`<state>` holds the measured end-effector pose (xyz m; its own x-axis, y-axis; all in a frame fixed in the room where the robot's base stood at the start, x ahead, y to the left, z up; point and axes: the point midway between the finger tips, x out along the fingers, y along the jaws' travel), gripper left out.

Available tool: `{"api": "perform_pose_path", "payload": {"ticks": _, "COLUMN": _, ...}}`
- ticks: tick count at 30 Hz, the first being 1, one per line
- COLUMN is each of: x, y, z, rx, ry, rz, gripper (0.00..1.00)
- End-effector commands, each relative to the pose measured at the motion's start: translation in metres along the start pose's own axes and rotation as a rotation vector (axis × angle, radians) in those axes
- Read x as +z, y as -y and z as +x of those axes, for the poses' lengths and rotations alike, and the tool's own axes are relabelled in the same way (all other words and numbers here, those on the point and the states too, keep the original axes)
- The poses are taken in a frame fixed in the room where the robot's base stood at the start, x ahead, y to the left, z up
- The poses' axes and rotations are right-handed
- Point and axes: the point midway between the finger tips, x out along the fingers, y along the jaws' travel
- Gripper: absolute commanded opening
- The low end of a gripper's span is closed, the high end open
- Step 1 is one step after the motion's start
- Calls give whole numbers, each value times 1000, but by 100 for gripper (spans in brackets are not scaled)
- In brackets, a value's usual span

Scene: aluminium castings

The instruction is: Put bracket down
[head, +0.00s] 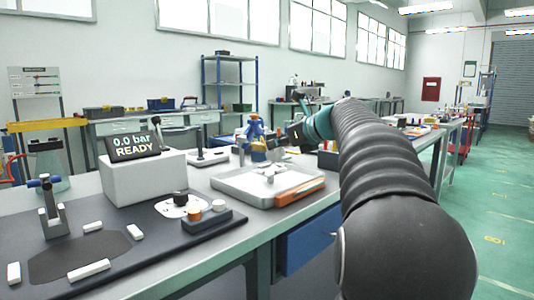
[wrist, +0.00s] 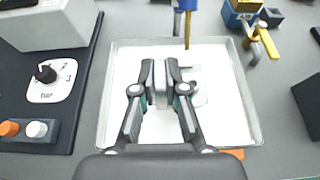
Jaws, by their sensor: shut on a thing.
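My gripper (wrist: 160,84) is shut on a pale grey metal piece, the bracket (wrist: 160,88), whose narrow edge shows between the fingertips. The fingers hide most of it. In the wrist view it is over the shallow white tray (wrist: 120,58); I cannot tell whether it touches the tray floor. The tray also shows in the head view (head: 232,184), with an orange strip on its front edge. A small pale casting (head: 268,174) stands in the tray there. In the wrist view a pale part (wrist: 199,94) shows just right of the fingers.
Left of the tray are a control block with an orange and a white button (head: 207,217), a black knob on a white plate (head: 181,204) and a display box (head: 146,176). A blue-handled tool (wrist: 187,22) and a yellow-handled clamp (wrist: 266,40) are behind the tray.

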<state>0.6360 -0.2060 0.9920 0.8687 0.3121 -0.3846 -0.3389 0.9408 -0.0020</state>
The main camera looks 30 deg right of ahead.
Motion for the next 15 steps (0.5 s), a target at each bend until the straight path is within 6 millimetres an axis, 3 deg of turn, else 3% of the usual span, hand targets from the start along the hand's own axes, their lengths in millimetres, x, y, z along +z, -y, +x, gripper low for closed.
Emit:
{"api": "perform_pose_path", "payload": {"ticks": 3, "x": 9, "y": 0, "z": 21, "rx": 1, "ry": -1, "rz": -1, "gripper": 0}}
{"api": "perform_pose_path", "payload": {"ticks": 9, "x": 15, "y": 0, "z": 36, "rx": -1, "ry": 0, "rz": 0, "gripper": 0}}
{"api": "perform_pose_path", "payload": {"ticks": 15, "x": -4, "y": 0, "z": 44, "rx": -2, "ry": -2, "rz": 1, "gripper": 0}}
